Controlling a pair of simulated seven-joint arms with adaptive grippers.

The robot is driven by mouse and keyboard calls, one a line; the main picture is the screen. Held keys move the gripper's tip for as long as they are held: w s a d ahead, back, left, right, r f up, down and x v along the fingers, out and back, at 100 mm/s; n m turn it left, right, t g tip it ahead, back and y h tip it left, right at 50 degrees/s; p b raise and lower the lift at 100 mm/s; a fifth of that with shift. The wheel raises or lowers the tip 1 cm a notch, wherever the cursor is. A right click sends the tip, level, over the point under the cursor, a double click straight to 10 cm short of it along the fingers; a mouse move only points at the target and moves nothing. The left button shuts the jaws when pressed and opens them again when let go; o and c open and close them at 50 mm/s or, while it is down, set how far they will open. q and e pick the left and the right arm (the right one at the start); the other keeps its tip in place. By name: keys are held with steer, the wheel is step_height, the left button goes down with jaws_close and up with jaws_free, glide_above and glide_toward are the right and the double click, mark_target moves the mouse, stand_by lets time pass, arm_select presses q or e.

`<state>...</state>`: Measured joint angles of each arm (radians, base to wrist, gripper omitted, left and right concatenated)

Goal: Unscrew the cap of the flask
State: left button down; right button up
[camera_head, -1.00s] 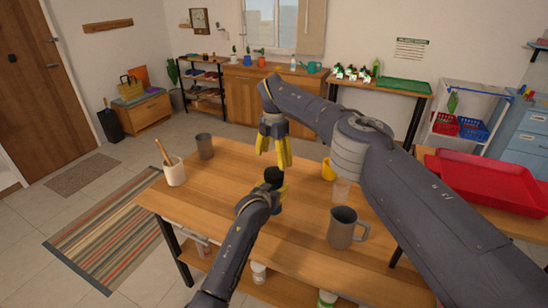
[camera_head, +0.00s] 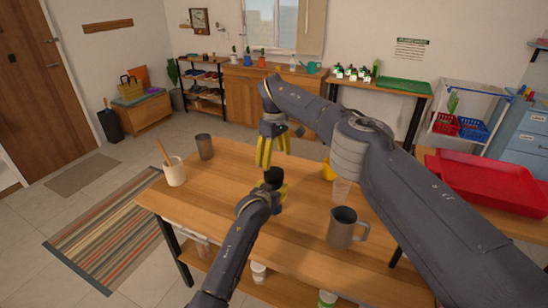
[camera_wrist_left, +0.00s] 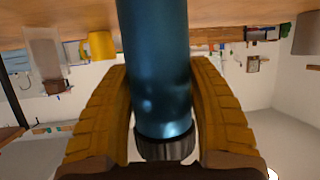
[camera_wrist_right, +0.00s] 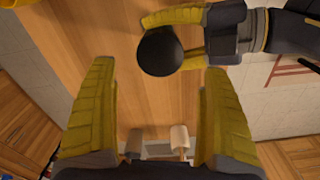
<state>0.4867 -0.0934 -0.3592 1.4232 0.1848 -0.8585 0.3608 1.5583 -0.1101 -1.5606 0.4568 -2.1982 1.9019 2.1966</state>
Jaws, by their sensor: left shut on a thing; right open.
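The flask (camera_wrist_left: 157,60) is a shiny blue cylinder with a dark ribbed cap (camera_wrist_left: 165,148). In the left wrist view it appears upside down. My left gripper (camera_head: 277,190) is shut around the flask's body, above the wooden table. In the head view the cap (camera_head: 273,175) shows as a black top, and the gripper hides most of the flask. My right gripper (camera_head: 264,164) is open and empty, pointing down above and beyond the cap. In the right wrist view the round black cap (camera_wrist_right: 160,51) lies ahead of the open fingers, not between them.
The table's left-middle part is clear.

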mark_target(274, 172)
steer(key=shift+m, duration=0.7)
steer(key=shift+f, duration=4.05)
steer(key=shift+c, duration=0.5)
